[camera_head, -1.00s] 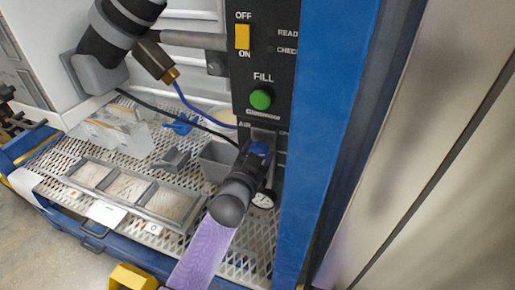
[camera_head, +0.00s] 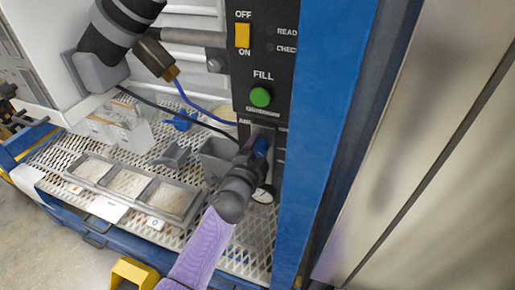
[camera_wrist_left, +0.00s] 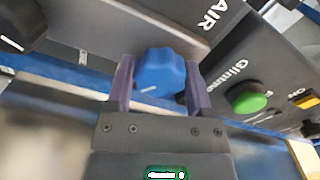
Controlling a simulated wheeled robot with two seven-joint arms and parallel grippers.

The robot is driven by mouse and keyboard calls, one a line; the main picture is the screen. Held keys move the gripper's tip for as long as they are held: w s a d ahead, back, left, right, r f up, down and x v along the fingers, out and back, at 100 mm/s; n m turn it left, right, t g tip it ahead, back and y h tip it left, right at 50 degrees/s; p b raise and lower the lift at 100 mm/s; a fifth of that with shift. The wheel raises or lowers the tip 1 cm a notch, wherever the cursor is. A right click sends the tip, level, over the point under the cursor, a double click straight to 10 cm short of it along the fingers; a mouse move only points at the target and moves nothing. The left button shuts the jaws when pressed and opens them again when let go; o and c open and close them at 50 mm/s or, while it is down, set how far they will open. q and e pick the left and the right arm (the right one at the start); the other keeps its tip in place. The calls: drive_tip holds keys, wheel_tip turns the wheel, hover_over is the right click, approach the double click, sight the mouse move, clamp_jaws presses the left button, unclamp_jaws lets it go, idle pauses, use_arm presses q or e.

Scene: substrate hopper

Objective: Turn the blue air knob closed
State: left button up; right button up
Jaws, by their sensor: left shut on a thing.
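The blue air knob (camera_head: 261,147) sits on the black control panel below the green FILL button, beside the AIR label. In the left wrist view the ribbed blue knob (camera_wrist_left: 160,74) has a pale line on its lower left. My left gripper (camera_head: 256,153) reaches the panel from below and is shut on the knob. In the wrist view its two purple-grey fingers (camera_wrist_left: 159,66) stand on either side of the knob. In the head view the gripper partly hides the knob. My right gripper is not in view.
The panel has a yellow switch (camera_head: 242,36) and the green button (camera_head: 260,97) above the knob. A round gauge (camera_head: 263,195) is just below it. A blue post (camera_head: 325,130) stands close on the right. A three-part tray (camera_head: 170,200) lies on the mesh shelf at left.

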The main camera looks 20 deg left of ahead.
use_arm(q)
drive_tip(key=shift+m, duration=0.9)
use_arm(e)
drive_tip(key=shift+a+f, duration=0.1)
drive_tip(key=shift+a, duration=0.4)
use_arm(q)
drive_tip(key=shift+f, duration=0.1)
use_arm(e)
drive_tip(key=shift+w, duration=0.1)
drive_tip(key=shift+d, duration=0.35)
use_arm(q)
drive_tip(key=o, duration=1.3)
drive_tip(key=shift+c, duration=0.2)
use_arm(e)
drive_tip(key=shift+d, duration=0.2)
use_arm(q)
drive_tip(key=shift+s, duration=0.1)
drive_tip(key=s+p, duration=0.2)
drive_tip(key=s, duration=0.7)
drive_tip(key=shift+s+a+p, duration=0.15)
drive_tip(key=shift+s+p, duration=0.15)
drive_tip(key=shift+s, duration=0.1)
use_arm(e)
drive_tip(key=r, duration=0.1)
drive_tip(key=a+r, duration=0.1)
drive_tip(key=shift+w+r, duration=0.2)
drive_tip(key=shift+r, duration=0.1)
